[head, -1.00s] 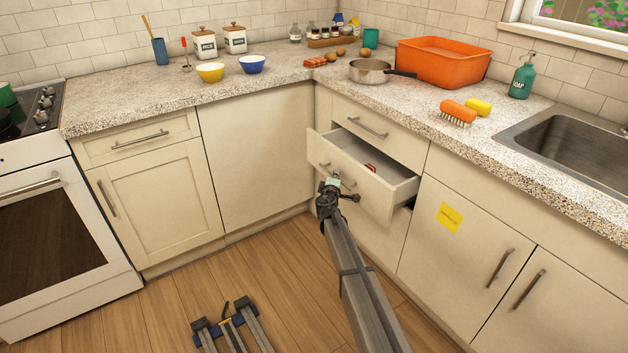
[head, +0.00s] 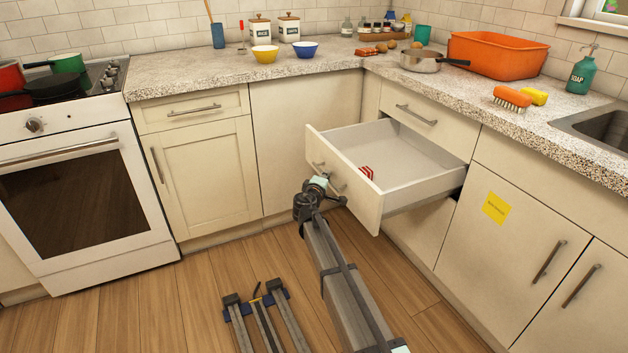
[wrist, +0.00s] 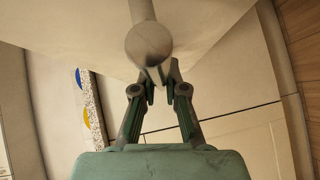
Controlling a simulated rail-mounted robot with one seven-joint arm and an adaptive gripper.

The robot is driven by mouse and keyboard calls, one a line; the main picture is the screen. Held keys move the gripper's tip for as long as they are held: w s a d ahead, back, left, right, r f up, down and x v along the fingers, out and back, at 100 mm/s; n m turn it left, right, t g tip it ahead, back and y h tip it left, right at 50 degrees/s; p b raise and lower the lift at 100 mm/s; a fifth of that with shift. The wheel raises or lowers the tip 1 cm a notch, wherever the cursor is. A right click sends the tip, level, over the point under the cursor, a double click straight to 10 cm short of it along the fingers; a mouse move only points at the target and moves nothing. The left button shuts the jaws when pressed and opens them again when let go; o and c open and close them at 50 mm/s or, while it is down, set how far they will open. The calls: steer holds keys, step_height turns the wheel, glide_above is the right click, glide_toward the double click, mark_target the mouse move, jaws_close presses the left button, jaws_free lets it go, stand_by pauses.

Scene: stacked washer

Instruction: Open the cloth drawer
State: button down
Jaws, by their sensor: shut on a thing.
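The cloth drawer (head: 410,165) in the corner cabinet stands pulled far out, with its white inside showing. A small red-and-white striped cloth (head: 367,173) lies inside near its front. My gripper (head: 322,185) is at the drawer front (head: 345,185) and is shut on its bar handle (head: 328,176). In the wrist view the fingers (wrist: 160,88) close around the handle (wrist: 148,42), which runs away from the camera. The drawer front fills the upper part of that view. My wrist hides part of the handle in the head view.
A shut drawer (head: 416,115) sits above the open one. A cabinet door with a yellow note (head: 497,208) is to the right. The oven (head: 85,185) stands at the left. The wooden floor (head: 210,290) in front is mostly clear.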

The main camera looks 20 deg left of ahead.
steer(key=shift+s+a, duration=0.3)
steer(key=shift+a, duration=0.05)
steer(key=c, duration=1.2)
jaws_free()
steer(key=shift+s, duration=0.1)
steer(key=s+r, duration=0.1)
steer(key=s, duration=1)
steer(key=shift+s+d+r, duration=0.3)
steer(key=shift+d+r, duration=0.05)
steer(key=shift+d, duration=0.05)
